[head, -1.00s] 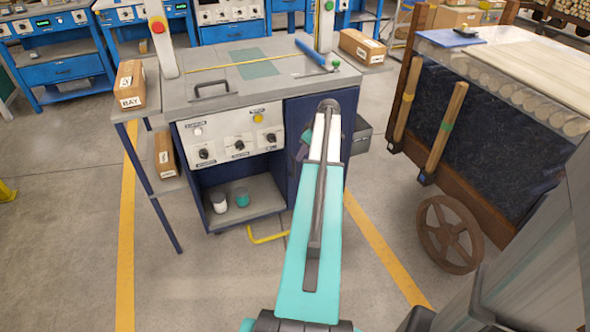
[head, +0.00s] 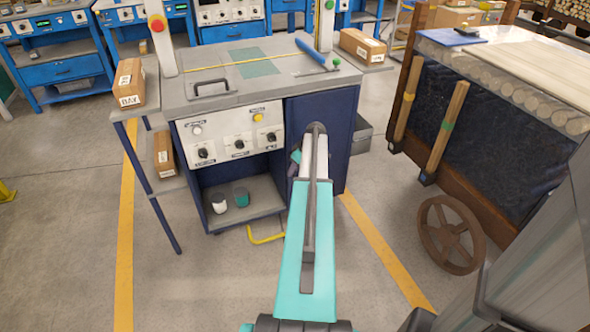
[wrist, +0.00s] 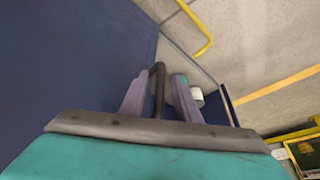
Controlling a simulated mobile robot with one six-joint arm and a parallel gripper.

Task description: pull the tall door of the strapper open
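The strapper (head: 230,138) stands ahead, with a worktop above and a white control panel in front. Its tall door (head: 303,112) is the dark blue panel at the right of its front and looks shut. In the wrist view the door (wrist: 70,60) fills the left side. A dark bar handle (wrist: 158,85) stands out from it, between the two fingers of my gripper (wrist: 160,97). The fingers are apart, with a narrow gap showing on the right of the bar. In the head view my arm hides the handle and most of my gripper (head: 296,157).
An open shelf with a white cup (head: 219,204) and a teal cup (head: 241,198) is left of the door. A yellow bent bar (head: 265,238) is low in front. A wheeled cart (head: 480,130) stands at the right.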

